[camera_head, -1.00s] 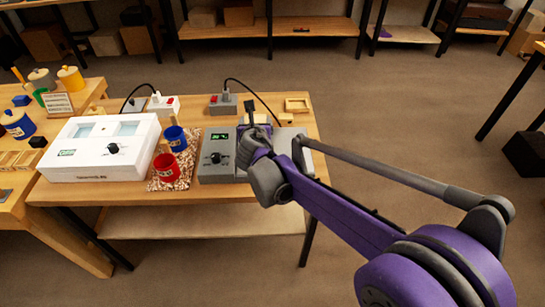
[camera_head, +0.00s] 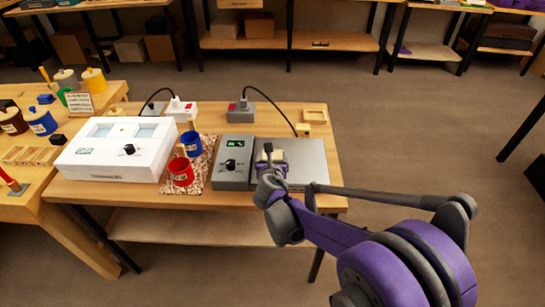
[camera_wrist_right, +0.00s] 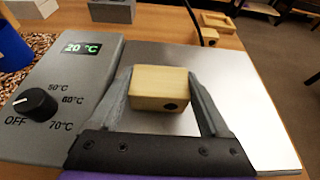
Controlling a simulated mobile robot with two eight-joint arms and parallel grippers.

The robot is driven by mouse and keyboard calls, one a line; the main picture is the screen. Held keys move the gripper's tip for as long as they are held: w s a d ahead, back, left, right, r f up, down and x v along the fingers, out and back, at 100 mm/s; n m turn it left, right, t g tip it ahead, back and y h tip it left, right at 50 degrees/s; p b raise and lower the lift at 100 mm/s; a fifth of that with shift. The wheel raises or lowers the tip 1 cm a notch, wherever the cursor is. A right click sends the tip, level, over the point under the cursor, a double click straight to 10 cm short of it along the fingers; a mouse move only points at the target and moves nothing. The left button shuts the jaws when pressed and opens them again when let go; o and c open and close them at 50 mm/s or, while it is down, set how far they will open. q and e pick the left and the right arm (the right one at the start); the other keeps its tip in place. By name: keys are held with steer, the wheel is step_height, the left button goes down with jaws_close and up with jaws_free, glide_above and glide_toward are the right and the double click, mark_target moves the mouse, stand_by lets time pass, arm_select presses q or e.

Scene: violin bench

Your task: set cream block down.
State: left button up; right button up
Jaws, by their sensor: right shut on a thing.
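The cream block (camera_wrist_right: 160,84), with a dark round hole in its near face, sits between the two fingers of my right gripper (camera_wrist_right: 162,90) in the right wrist view. The gripper is shut on it. The block is over the flat metal plate (camera_wrist_right: 235,90) of the heating unit; I cannot tell whether it touches. In the head view, the block (camera_head: 277,156) shows small at the left part of the plate (camera_head: 305,155), with my right gripper (camera_head: 269,158) at it. My left gripper is not in view.
The grey control box (camera_head: 232,162) with a dial and a 20 °C display adjoins the plate. A red cup (camera_head: 181,172) and a blue cup (camera_head: 191,143) stand on a speckled mat left of it. A white bath unit (camera_head: 115,150) is further left. A wooden holder (camera_head: 315,115) lies behind.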

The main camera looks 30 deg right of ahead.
steer(key=shift+f, duration=0.2)
steer(key=o, duration=1.2)
steer(key=shift+r, duration=0.1)
steer(key=shift+c, duration=0.2)
steer(key=shift+r, duration=0.15)
steer(key=shift+s+a+r, duration=0.2)
steer(key=shift+s, duration=0.1)
steer(key=p+v, duration=0.2)
steer(key=v, duration=0.9)
steer(key=s+a+f+m+g+y, duration=0.2)
steer(key=s+a+f+m, duration=0.1)
steer(key=s+m, duration=0.4)
steer(key=s+a+f+m+g+y, duration=0.2)
steer(key=s+m, duration=0.5)
steer(key=m, duration=0.6)
steer(key=s+a+f+m+g+y, duration=0.2)
steer(key=s+a+f+m+y, duration=0.1)
steer(key=s+m, duration=0.4)
steer(key=a+m, duration=0.1)
steer(key=m, duration=0.1)
steer(key=shift+s+a+f+m+g, duration=0.2)
steer(key=shift+s+f+m+g, duration=0.1)
steer(key=shift+s+f+m, duration=0.1)
